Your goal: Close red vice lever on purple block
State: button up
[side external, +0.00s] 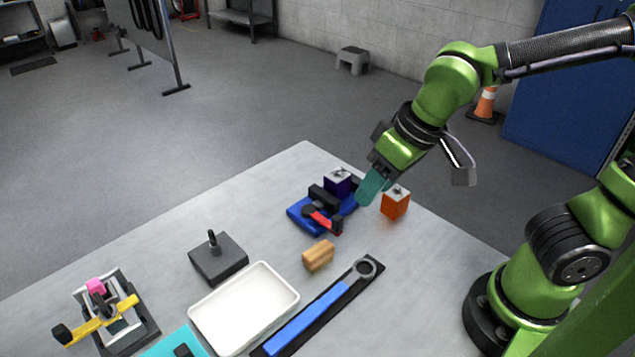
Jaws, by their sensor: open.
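A blue vice (297,214) with a red lever (323,221) sits on the grey table toward its far right side. The lever's black-ended handle points toward the lower right. A dark purple block (338,182) with a light top sits at the vice's back, beside its black jaw; whether the jaw touches it I cannot tell. My gripper (371,188) has teal fingers and is just right of the vice and purple block, above the table. It is open, and I see nothing held in it. The fingers partly hide the vice's right end.
An orange block (395,204) stands close right of my gripper. A wooden block (318,256), white tray (243,305), blue-handled wrench (310,318), dark block with a post (217,257) and yellow-lever vice (104,318) with a pink block are nearer the front and left.

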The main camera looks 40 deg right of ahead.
aim_at(338, 218)
jog(key=shift+m+t+h, duration=0.4)
jog(key=shift+h, duration=0.5)
jog(key=x, duration=0.6)
jog(key=w+d+x, duration=0.1)
jog(key=x, duration=0.5)
jog(key=w+r+x, duration=0.1)
jog(key=x, duration=0.5)
jog(key=shift+w+d, duration=0.2)
jog(key=shift+d, duration=0.2)
grip_shut()
